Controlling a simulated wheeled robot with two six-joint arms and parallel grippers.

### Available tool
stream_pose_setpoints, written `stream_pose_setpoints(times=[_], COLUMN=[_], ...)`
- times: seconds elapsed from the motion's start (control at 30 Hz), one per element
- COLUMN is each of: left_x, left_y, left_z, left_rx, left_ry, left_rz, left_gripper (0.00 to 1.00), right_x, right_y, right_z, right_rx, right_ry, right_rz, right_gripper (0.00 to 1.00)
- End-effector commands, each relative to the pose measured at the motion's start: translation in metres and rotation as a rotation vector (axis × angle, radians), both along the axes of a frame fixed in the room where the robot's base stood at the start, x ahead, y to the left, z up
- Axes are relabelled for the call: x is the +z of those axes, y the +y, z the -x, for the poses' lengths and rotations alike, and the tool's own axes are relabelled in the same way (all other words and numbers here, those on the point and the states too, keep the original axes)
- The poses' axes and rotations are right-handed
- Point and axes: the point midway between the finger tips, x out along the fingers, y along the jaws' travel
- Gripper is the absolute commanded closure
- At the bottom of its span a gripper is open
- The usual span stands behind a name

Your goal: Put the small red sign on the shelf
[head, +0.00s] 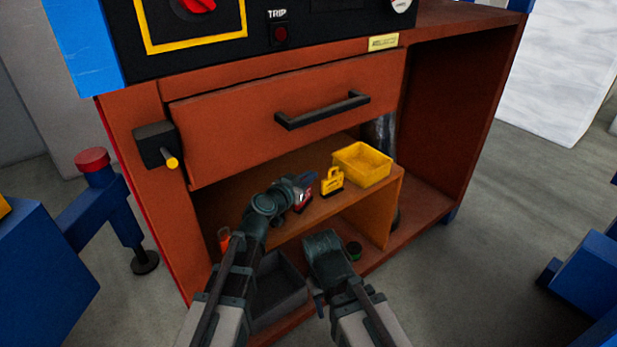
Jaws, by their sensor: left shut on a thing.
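The small red sign (302,203) is at the fingertips of my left gripper (304,184), which is shut on it and partly covers it. The sign is over the left part of the wooden shelf (345,204), low at its surface; I cannot tell whether its base touches. My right gripper (325,250) is below the shelf's front edge, seen from behind, and its fingers are hidden.
A yellow sign (332,182) and a yellow bin (362,164) stand on the shelf to the right of the red sign. A drawer with a black handle (322,110) juts out above. A dark grey bin (279,291) and a small dark round thing (353,250) are below.

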Motion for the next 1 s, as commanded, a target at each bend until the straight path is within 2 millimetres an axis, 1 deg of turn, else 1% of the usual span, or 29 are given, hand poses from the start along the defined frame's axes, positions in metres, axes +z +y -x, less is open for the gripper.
stream_pose_setpoints(times=[0.37, 0.4, 0.57, 0.6, 0.9, 1.0], left_x=[-0.0084, -0.0078, -0.0072, -0.0072, -0.0073, -0.0062], left_y=[0.0000, 0.0000, 0.0000, 0.0000, 0.0000, -0.0002], left_z=[0.0000, 0.0000, 0.0000, 0.0000, 0.0001, 0.0033], left_rx=[0.000, 0.000, 0.000, 0.000, 0.000, 0.000], left_ry=[0.000, 0.000, 0.000, 0.000, 0.000, 0.000], left_rz=[0.000, 0.000, 0.000, 0.000, 0.000, 0.000], left_gripper=[1.00, 0.87, 0.58, 0.55, 0.55, 0.55], right_x=[-0.0084, -0.0078, -0.0073, -0.0073, -0.0073, -0.0063], right_y=[0.0000, 0.0000, 0.0000, 0.0000, 0.0004, 0.0004], right_z=[0.0000, 0.0000, 0.0000, 0.0000, -0.0001, 0.0000], right_rx=[0.000, 0.000, 0.000, 0.000, 0.003, 0.002], right_ry=[0.000, 0.000, 0.000, 0.000, 0.000, 0.000], right_rz=[0.000, 0.000, 0.000, 0.000, -0.002, -0.001], right_gripper=[0.50, 0.50, 0.50, 0.50, 0.50, 0.50])
